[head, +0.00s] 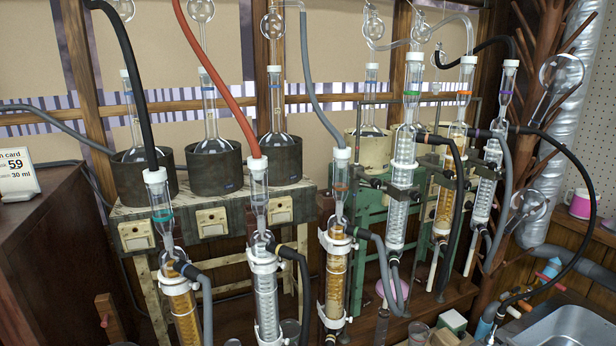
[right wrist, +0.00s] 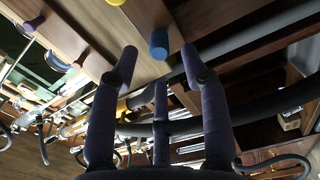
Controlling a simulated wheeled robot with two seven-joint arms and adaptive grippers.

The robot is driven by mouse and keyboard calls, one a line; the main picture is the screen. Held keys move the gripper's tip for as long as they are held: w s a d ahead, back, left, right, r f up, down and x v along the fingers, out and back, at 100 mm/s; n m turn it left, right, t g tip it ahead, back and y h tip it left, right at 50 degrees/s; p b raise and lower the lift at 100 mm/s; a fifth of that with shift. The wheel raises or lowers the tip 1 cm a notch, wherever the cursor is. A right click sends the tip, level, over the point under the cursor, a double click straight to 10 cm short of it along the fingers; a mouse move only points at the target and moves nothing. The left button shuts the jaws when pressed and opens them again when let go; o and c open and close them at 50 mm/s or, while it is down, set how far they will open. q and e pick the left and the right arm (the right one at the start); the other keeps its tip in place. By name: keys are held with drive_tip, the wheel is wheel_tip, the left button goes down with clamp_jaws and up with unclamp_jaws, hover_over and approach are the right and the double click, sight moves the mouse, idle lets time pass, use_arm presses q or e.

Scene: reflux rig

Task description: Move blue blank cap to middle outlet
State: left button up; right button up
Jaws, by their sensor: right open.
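A short blue cap (right wrist: 159,43) shows in the right wrist view, at the edge of a wooden board. My right gripper (right wrist: 160,58) is open and empty, its dark purple fingertips either side of the cap in the picture. The cap appears beyond the fingertips; I cannot tell the exact gap. Glass condensers stand in rows in the head view, including a front middle one with clear coils (head: 266,300) and a front right one with amber coils (head: 336,275). I cannot tell which outlet is the middle one. Neither gripper shows in the head view.
A yellow cap (right wrist: 115,2) and a purple one (right wrist: 33,24) sit on the wooden board near the blue cap. Black, grey and red hoses (head: 218,85) hang around the glassware. Flasks in dark heating mantles (head: 214,168) stand behind. A sink (head: 565,328) is at lower right.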

drive_tip(key=shift+x, duration=1.8)
clamp_jaws()
drive_tip(key=shift+d, duration=0.1)
drive_tip(key=shift+v, duration=2.9)
drive_tip(key=shift+s, duration=0.1)
